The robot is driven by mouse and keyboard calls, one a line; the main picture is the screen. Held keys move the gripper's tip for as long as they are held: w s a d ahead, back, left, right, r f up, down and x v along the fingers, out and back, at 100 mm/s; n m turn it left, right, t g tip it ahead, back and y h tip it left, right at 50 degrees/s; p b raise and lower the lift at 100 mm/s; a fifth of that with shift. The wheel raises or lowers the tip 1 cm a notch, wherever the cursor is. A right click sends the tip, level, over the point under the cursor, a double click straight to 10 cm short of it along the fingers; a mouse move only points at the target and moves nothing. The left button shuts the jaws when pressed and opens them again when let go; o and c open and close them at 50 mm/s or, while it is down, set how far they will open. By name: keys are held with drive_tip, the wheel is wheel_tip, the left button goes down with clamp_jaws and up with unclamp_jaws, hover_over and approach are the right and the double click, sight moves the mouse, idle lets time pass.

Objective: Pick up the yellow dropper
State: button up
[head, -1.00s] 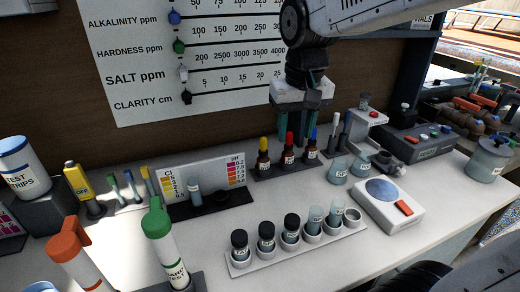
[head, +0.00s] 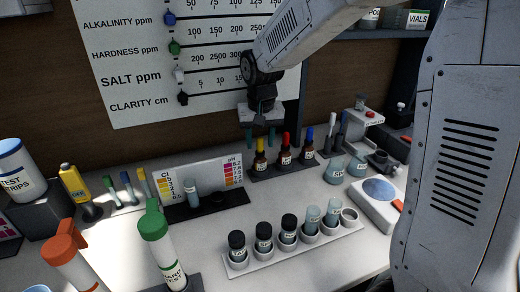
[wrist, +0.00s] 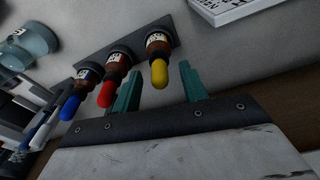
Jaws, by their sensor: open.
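The yellow dropper (head: 260,155) is a brown bottle with a yellow bulb. It stands upright at the left end of a dark rack (head: 284,169), beside a red dropper (head: 285,150) and a blue dropper (head: 306,148). My gripper (head: 260,138) points down with its fingers apart, just above or behind the yellow dropper in the head view. The red dropper (wrist: 113,76) is by the left finger. Nothing is held.
The colour chart stand (head: 203,185) is left of the rack. A tray of vials (head: 295,249) stands in front, with bare counter between. White and dark pens (head: 333,132) stand to the right. A wall board (head: 185,60) is behind.

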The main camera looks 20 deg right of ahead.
sight(262, 154)
drive_tip(key=shift+f, duration=0.5)
drive_tip(key=c, duration=0.7)
drive_tip(key=shift+o, duration=0.2)
drive_tip(key=shift+r, duration=0.1)
wheel_tip(262, 154, up, 7)
drive_tip(key=s, duration=2)
drive_tip(key=shift+r, duration=0.65)
